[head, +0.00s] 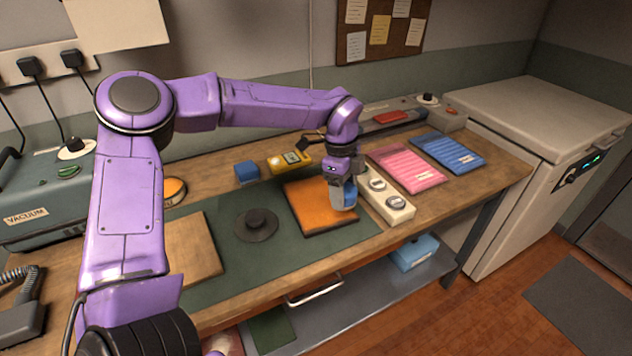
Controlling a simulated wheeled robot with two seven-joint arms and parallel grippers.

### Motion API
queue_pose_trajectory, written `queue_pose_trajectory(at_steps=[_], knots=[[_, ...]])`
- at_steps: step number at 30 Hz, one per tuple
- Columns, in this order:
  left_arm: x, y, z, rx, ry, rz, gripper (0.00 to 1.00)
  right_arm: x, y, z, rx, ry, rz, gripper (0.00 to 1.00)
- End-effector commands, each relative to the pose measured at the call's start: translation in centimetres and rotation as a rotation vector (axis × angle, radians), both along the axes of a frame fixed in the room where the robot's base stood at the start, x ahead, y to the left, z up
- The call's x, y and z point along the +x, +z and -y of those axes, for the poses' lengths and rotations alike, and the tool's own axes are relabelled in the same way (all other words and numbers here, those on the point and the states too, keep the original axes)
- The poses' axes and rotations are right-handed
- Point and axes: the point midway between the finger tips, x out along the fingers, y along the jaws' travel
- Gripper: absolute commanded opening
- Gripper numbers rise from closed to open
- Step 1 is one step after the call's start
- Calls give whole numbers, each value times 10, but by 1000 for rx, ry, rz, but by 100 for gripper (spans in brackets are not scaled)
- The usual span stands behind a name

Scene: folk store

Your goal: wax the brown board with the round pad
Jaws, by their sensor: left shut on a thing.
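An orange-brown board (308,218) lies on the dark green mat near the middle of the bench. A paler tan board (193,250) lies further left, partly behind my left arm. A dark round pad with a knob on top (257,226) sits on the mat between the two boards, apart from any gripper. My left gripper (344,197) points down at the right part of the orange-brown board, shut on a small blue-grey thing (349,195). I cannot tell whether that thing touches the board. My right gripper is not in view.
A white block with round dials (391,208) stands close right of the gripper. Pink (408,167) and blue (447,153) packs lie beyond it. A yellow device (289,161) and blue block (247,171) stand behind. The mat's front strip (270,262) is clear.

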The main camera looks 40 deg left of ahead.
Motion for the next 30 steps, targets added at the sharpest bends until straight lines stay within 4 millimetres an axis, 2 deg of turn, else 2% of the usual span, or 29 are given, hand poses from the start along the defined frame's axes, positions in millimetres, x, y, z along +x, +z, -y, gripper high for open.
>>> queue_pose_trajectory(at_steps=[3, 9, 26, 30], knots=[[1, 14, 1, 0, -3, 1, 40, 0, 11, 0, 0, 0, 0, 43], [1, 27, 3, 0, -6, 1, 40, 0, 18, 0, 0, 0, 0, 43], [2, 27, 3, 0, -9, 0, 40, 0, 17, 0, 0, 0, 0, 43], [1, 24, 6, 2, -151, 0, 40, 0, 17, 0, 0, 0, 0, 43]])
